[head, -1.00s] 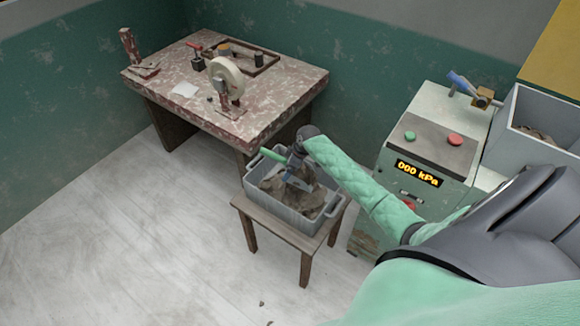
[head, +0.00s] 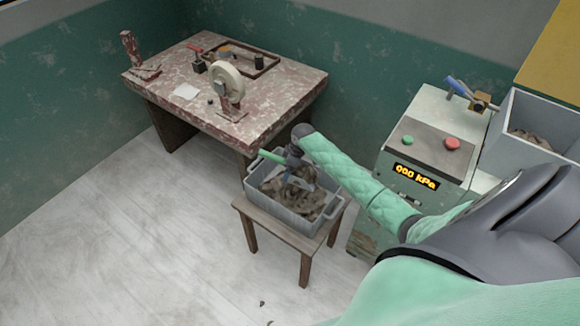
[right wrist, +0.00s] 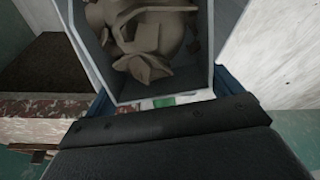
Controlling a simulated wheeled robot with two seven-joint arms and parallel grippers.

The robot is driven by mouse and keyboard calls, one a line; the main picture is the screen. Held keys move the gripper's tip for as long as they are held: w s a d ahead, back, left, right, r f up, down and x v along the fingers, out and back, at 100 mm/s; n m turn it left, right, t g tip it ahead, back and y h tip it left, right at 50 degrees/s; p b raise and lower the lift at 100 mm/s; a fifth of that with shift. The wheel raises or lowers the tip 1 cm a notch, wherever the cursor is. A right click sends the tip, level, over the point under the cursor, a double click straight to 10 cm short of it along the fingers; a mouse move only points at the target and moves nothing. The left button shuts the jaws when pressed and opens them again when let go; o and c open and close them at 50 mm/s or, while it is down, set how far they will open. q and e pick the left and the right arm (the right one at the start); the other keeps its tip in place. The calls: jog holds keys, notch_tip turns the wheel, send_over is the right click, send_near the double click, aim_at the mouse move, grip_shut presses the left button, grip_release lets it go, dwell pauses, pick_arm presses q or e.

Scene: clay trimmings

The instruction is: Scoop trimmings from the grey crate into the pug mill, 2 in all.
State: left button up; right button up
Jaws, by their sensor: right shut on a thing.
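The grey crate (head: 284,217) sits on a small wooden stool and holds brown clay trimmings (head: 296,194). My right gripper (head: 299,168) is at the crate's back left part, shut on a scoop with a green handle (head: 271,156). The handle sticks out to the upper left; the scoop's lower part is hard to make out among the trimmings. In the right wrist view, trimmings (right wrist: 150,35) lie inside grey walls; I cannot tell whether these belong to scoop or crate. The pug mill (head: 425,150) stands at the right, with brown clay in its grey hopper (head: 538,153). My left gripper is out of view.
A worn red table (head: 270,115) with a wheel-like tool (head: 227,82), a frame and small items stands behind the stool. Small scraps lie on the floor. The floor at left is clear.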

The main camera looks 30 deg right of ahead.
jog(key=shift+r, duration=0.25)
jog(key=shift+r+p, duration=0.3)
jog(key=shift+p, duration=0.3)
jog(key=shift+r+g, duration=0.2)
jog(key=shift+g, duration=0.1)
jog(key=shift+r+g+h+p, duration=0.3)
jog(key=shift+r+h+p, duration=0.25)
jog(key=shift+p, duration=0.55)
jog(key=shift+r+g+h+p, duration=0.3)
jog(key=shift+r+g+h, duration=0.1)
jog(key=shift+r, duration=0.4)
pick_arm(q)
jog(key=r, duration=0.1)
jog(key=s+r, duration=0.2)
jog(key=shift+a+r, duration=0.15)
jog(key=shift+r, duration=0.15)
pick_arm(e)
jog(key=shift+r, duration=0.1)
